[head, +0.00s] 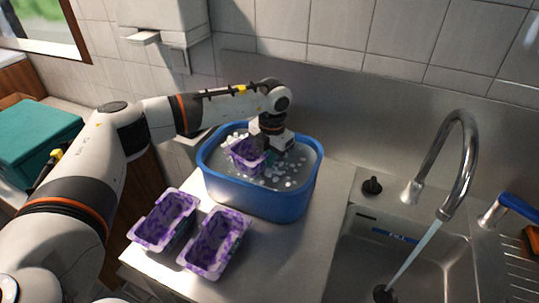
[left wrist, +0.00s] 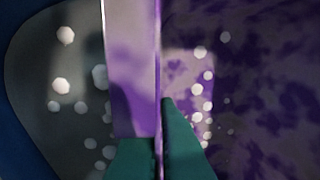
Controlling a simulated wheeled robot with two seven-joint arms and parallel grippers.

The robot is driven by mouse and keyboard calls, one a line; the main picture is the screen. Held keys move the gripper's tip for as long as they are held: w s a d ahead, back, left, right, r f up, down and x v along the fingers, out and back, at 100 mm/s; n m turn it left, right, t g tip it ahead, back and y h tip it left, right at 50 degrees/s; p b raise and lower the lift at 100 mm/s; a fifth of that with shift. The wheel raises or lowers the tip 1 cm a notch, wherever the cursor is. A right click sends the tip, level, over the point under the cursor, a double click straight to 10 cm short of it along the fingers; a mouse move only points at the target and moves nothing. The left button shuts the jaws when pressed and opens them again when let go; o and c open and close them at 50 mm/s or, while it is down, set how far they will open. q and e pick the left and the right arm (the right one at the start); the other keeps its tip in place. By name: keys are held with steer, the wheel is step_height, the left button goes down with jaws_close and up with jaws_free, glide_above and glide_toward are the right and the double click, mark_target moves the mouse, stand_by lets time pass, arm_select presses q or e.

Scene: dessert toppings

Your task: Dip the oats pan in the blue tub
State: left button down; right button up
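The blue tub (head: 265,200) stands on the counter and holds water with white bubbles. My left gripper (head: 262,151) is over the tub, pointing down, and is shut on the rim of a purple-stained pan (head: 243,154). This pan sits inside the tub's rim at the left part; how deep it is in the water I cannot tell. In the left wrist view the green fingertips (left wrist: 160,150) pinch the pan's wall (left wrist: 132,70), with bubbles around. Two similar stained pans, a left one (head: 166,220) and a right one (head: 215,243), stand in front of the tub. No label tells which is the oats pan. My right gripper is not seen.
A steel sink (head: 425,262) with a running tap (head: 462,165) lies to the right. A black knob (head: 372,186) stands behind it. A teal box (head: 38,140) is at the far left. A dispenser (head: 165,25) hangs on the tiled wall behind. A counter strip between tub and sink is clear.

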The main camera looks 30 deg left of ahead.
arm_select(q)
step_height(320, 180, down, 4)
steer(key=shift+w+r+b, duration=0.1)
steer(key=shift+b, duration=1.05)
steer(key=shift+f+b, duration=1.05)
steer(key=shift+f, duration=0.65)
steer(key=shift+r+p, duration=4.3)
steer(key=shift+r, duration=2.75)
steer(key=shift+f, duration=0.1)
